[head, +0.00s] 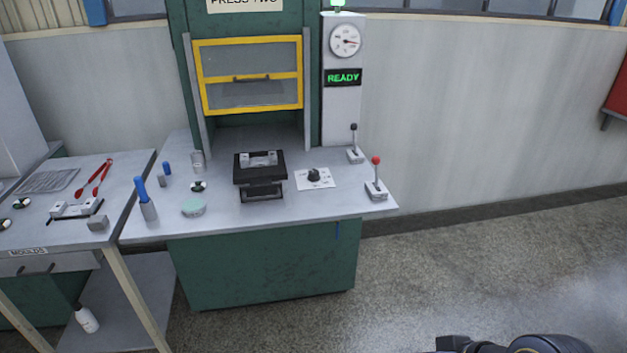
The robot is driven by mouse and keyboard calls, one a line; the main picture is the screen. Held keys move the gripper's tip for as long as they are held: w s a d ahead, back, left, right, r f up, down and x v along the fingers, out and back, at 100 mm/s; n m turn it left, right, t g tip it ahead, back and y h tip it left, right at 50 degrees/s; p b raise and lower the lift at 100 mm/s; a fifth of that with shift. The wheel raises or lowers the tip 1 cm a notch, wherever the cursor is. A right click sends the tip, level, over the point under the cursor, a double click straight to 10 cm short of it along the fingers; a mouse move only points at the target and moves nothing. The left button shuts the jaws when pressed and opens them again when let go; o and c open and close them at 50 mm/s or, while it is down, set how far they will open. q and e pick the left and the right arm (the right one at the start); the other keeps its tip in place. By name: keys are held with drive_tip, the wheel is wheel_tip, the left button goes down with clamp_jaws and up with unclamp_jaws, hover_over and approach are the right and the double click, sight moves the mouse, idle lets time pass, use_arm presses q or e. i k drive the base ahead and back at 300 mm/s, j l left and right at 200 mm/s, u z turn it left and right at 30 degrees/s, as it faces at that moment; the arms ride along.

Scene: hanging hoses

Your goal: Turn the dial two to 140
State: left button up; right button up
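The press with the sign "PRESS TWO" (240,4) has a table with a small white plate (323,184) on it. A black dial (314,175) stands on that plate, right of the black mould block. The marks on the plate are too small to read, so I cannot tell the dial's setting. Dark parts of my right arm show at the bottom right edge, far from the dial. I see no fingers of either gripper.
A black-knobbed lever (354,143) and a red-knobbed lever (376,178) stand right of the dial. The black mould block (259,174) sits left of it. A yellow-framed guard (250,75) is above. A side table (70,232) holds red tongs (95,178). Floor at right is clear.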

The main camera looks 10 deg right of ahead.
sight(314, 174)
drive_tip(key=i+l+u, duration=0.25)
drive_tip(key=i+l, duration=0.4)
drive_tip(key=i, duration=0.2)
drive_tip(key=i+l+u, duration=0.3)
drive_tip(key=i+l, duration=0.5)
